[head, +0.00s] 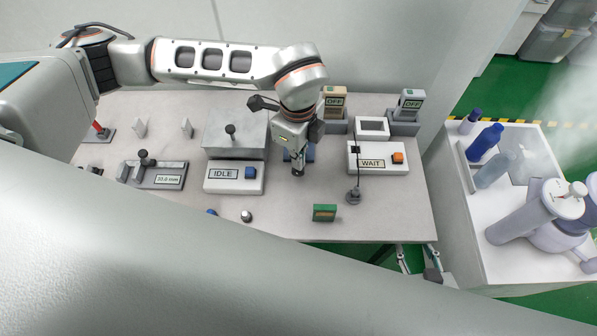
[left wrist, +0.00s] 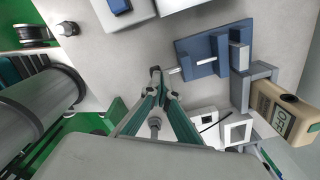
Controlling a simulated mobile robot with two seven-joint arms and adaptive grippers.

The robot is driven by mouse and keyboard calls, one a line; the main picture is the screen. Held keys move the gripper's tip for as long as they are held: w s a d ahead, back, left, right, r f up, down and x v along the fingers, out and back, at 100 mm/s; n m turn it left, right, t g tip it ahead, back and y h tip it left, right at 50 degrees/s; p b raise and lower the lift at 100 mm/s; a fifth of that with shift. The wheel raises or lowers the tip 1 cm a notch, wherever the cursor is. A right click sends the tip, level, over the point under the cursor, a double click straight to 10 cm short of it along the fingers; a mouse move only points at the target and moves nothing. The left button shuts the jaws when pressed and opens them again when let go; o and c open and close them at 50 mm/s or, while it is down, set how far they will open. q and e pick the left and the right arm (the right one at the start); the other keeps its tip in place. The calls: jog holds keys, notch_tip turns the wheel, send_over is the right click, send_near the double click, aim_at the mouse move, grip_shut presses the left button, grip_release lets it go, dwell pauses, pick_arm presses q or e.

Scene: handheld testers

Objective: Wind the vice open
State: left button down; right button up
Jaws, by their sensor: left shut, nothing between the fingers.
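The vice is a blue block with upright jaws and a screw rod; it shows best in the left wrist view (left wrist: 208,58), and in the head view (head: 310,152) it is mostly hidden behind my left gripper. The screw rod ends in a small dark crossbar handle (left wrist: 155,72). My left gripper (head: 298,173) is shut and empty, pointing down at the front of the vice. In the left wrist view its fingertips (left wrist: 160,92) are close to the handle; I cannot tell whether they touch it. My right gripper (head: 416,254) is partly seen below the table's front edge, its fingers apart.
An IDLE box (head: 234,176) stands left of the vice and a WAIT box (head: 375,160) with a corded probe (head: 353,196) to the right. A green block (head: 324,212) lies near the front edge. Two OFF testers (head: 410,103) stand behind. A side cart (head: 480,235) holds bottles.

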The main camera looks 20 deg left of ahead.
pick_arm(q)
jog(key=shift+a, duration=0.1)
jog(key=shift+r+p, duration=0.85)
jog(key=shift+r, duration=0.45)
jog(key=shift+r+p, duration=0.5)
jog(key=shift+r, duration=0.25)
jog(key=shift+r+p, duration=0.65)
jog(key=shift+r, duration=0.65)
jog(key=shift+f, duration=0.1)
